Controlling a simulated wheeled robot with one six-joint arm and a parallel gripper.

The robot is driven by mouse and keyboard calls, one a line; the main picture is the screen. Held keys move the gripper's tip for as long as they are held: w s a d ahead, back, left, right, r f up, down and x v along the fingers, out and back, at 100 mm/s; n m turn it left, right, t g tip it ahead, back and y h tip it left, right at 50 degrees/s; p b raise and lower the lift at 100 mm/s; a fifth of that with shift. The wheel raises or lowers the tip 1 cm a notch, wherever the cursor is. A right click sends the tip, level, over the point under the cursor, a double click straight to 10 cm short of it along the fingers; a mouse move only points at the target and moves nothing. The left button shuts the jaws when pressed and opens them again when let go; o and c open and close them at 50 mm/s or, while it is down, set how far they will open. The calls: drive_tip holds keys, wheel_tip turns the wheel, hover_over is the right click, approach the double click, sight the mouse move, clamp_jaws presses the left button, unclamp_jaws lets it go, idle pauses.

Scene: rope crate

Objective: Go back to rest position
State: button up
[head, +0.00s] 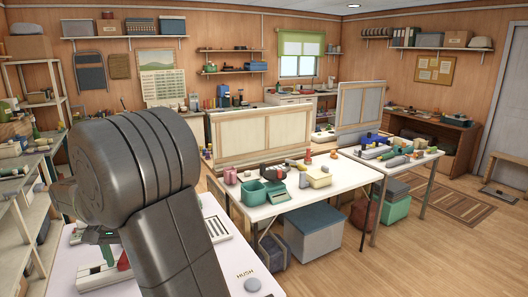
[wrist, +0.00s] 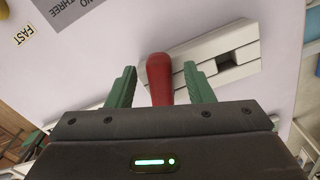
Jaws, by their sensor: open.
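My gripper (wrist: 159,72) is open in the wrist view, its two green fingers spread apart. A red rounded handle (wrist: 160,80) shows between the fingers, with a gap on each side. A pale slotted block (wrist: 213,53) lies beyond it on the light table top (wrist: 115,45). In the head view my gripper (head: 100,238) is low at the left, partly hidden by my arm. The red handle (head: 123,262) and the pale block (head: 97,276) show just below it. The dark lower edge of my gripper hides the handle's near end in the wrist view.
The near table (head: 255,262) carries a "HUSH" label and a grey button (head: 252,284). A white table (head: 335,192) with green bins and tools stands beyond, with boxes underneath. Shelves (head: 30,185) line the left side. Wooden floor (head: 430,250) is clear at the right.

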idle(0.4)
drive_tip(key=shift+r, duration=0.55)
wheel_tip(320, 180, up, 13)
wheel_tip(320, 180, down, 14)
drive_tip(key=shift+f, duration=0.15)
drive_tip(key=shift+w+d+n+b, duration=0.1)
drive_tip(key=shift+d+n+b, duration=0.15)
drive_tip(key=shift+n, duration=0.4)
drive_tip(key=shift+d+n+b, duration=0.15)
drive_tip(key=shift+n+b, duration=0.15)
drive_tip(key=shift+n, duration=0.35)
